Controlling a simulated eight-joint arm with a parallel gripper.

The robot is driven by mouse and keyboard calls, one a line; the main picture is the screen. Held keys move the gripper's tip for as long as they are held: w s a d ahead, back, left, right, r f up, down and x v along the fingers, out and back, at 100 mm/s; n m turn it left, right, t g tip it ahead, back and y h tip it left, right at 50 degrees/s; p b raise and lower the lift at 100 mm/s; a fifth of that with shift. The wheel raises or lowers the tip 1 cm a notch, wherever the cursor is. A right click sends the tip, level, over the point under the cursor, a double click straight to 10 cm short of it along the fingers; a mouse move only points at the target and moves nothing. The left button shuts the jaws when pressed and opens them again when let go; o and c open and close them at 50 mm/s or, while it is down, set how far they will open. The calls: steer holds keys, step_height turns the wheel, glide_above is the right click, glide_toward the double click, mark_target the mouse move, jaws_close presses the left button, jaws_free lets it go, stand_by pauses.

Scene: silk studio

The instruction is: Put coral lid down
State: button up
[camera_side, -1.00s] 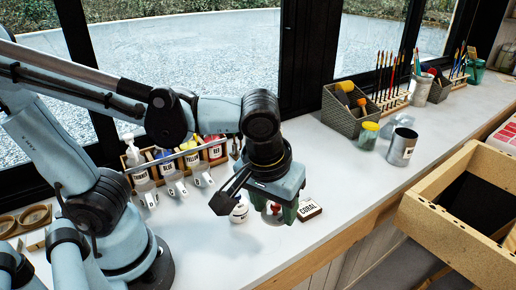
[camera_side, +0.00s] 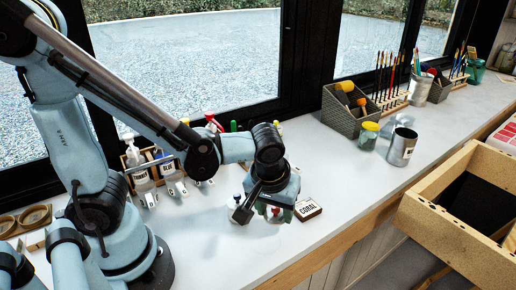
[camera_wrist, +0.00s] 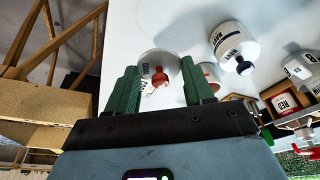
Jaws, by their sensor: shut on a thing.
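My gripper (camera_wrist: 158,85) points down at the bench and is shut on the coral lid, whose red knob (camera_wrist: 160,77) shows between the green fingers. In the side view my gripper (camera_side: 272,212) is low over the bench, with the red knob between its fingers. The lid's edge and its height above what is below are hard to tell. A white round jar with dark lettering (camera_wrist: 147,60) lies behind the knob in the wrist view. A wooden block labelled CORAL (camera_side: 308,209) sits just right of my gripper.
A white jar with a navy knob (camera_wrist: 232,45) stands close beside my gripper. A pinkish round thing (camera_wrist: 209,72) is partly hidden by a finger. A rack of bottles and scoops (camera_side: 140,172) stands behind, left. The bench right of the CORAL block is clear up to the metal can (camera_side: 401,147).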

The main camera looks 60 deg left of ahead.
mark_target(273, 214)
steer(key=shift+w+a+f, duration=0.45)
steer(key=shift+a+f, duration=0.05)
steer(key=shift+f, duration=1.9)
steer(key=shift+f, duration=0.1)
steer(key=o, duration=1)
steer(key=shift+v, duration=6.05)
steer(key=shift+w+a+r+m+t+h, duration=0.3)
steer(key=shift+a+m+t, duration=0.45)
steer(key=shift+a+m, duration=0.4)
steer(key=shift+w+a+r+m+t+h, duration=0.25)
steer(key=shift+a+m+t, duration=0.45)
steer(key=shift+a+m, duration=0.45)
steer(key=shift+w+a+r+m+t+h, duration=0.3)
steer(key=shift+a+m+t, duration=0.45)
steer(key=shift+a+m, duration=0.4)
